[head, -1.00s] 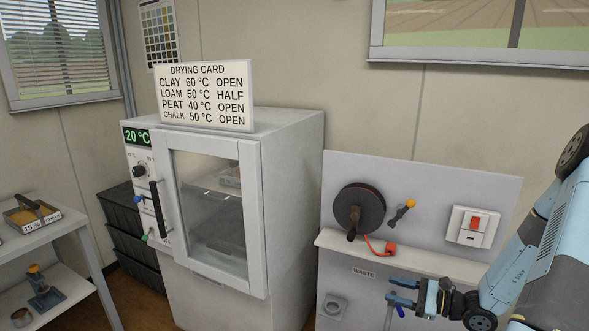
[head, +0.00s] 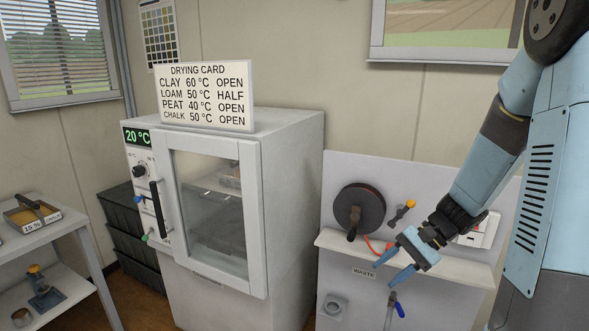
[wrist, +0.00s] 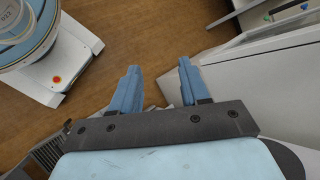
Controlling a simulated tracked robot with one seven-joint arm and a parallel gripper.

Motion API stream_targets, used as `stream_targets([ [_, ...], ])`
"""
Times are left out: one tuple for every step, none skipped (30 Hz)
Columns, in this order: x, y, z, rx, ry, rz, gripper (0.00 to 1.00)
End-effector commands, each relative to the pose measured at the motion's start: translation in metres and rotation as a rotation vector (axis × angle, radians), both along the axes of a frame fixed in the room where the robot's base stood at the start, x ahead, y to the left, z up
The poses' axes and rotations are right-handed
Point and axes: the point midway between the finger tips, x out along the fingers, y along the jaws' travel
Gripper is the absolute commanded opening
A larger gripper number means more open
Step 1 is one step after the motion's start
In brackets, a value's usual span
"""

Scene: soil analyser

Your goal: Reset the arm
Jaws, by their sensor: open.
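My gripper (head: 386,274) is at the lower right of the head view, in front of the grey wall panel with the reel. Its blue fingers are apart, with nothing between them, and they point down and to the left. My arm comes in from the right edge and bends down to it. In the wrist view my gripper (wrist: 161,88) also shows open and empty, above the brown wooden floor (wrist: 165,35).
A white drying oven (head: 292,205) with its glass door shut stands left of my gripper, topped by a drying card (head: 205,95). A reel (head: 359,210) and a shelf (head: 350,246) are on the panel behind. A side table (head: 66,224) stands far left.

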Motion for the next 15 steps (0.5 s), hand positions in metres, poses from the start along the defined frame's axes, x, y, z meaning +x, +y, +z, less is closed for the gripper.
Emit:
stream_targets([
  [-0.004,0.002,0.009,-0.042,-0.027,0.029,0.45],
  [-0.007,0.003,0.013,-0.065,-0.037,0.047,0.45],
  [-0.011,0.004,0.019,-0.096,-0.054,0.068,0.45],
  [-0.014,0.005,0.024,-0.118,-0.068,0.083,0.45],
  [-0.017,0.005,0.028,-0.142,-0.081,0.098,0.45],
  [-0.02,0.006,0.034,-0.173,-0.099,0.117,0.45],
  [-0.023,0.006,0.038,-0.196,-0.113,0.132,0.45],
  [-0.026,0.006,0.042,-0.218,-0.127,0.145,0.45],
  [-0.03,0.007,0.048,-0.248,-0.146,0.164,0.45],
  [-0.033,0.007,0.052,-0.271,-0.16,0.176,0.45],
  [-0.035,0.007,0.057,-0.293,-0.176,0.19,0.45],
  [-0.039,0.008,0.062,-0.322,-0.197,0.206,0.45],
  [-0.042,0.008,0.067,-0.345,-0.214,0.218,0.45],
  [-0.045,0.008,0.071,-0.366,-0.229,0.229,0.45],
  [-0.048,0.007,0.077,-0.395,-0.251,0.244,0.45],
])
